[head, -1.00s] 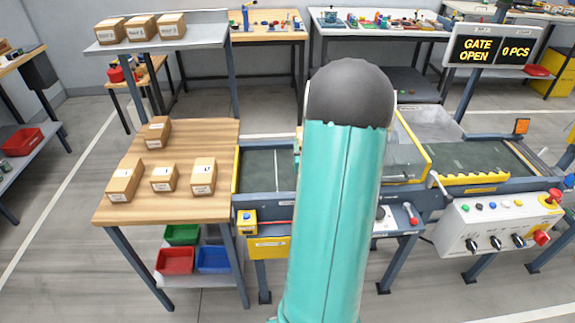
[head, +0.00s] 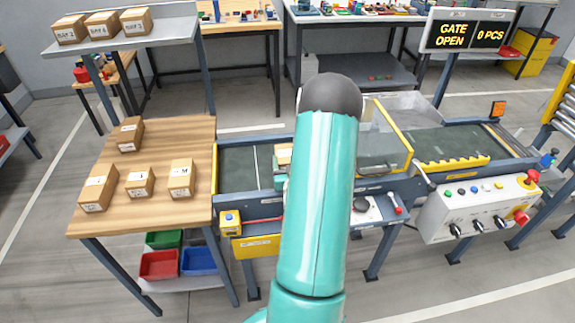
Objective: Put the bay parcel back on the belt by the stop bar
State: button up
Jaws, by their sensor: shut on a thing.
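A brown parcel (head: 284,153), which I take as the bay parcel, shows partly at the left edge of my arm, over the dark belt (head: 237,170). My arm hides the rest of it. My gripper (head: 281,181) is mostly hidden behind my arm; only a small teal part shows just below the parcel. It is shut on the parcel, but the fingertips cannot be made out. Whether the parcel touches the belt cannot be told. The stop bar cannot be clearly made out. A clear guard with a yellow frame (head: 392,133) stands right of my arm.
A wooden table (head: 160,215) at left holds several boxes; a shelf (head: 165,38) above holds 3 more. A sign (head: 466,35) reads "GATE OPEN" and "0 PCS". A control box (head: 480,208) with knobs and buttons is at right. Coloured bins sit under the table.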

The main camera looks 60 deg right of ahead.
jog(key=shift+f, duration=0.8)
jog(key=shift+f, duration=0.15)
jog(key=o, duration=1.1)
jog(key=v, duration=1.2)
jog(key=shift+d, duration=0.1)
jog(key=shift+w+r, duration=0.1)
jog(key=shift+r, duration=0.1)
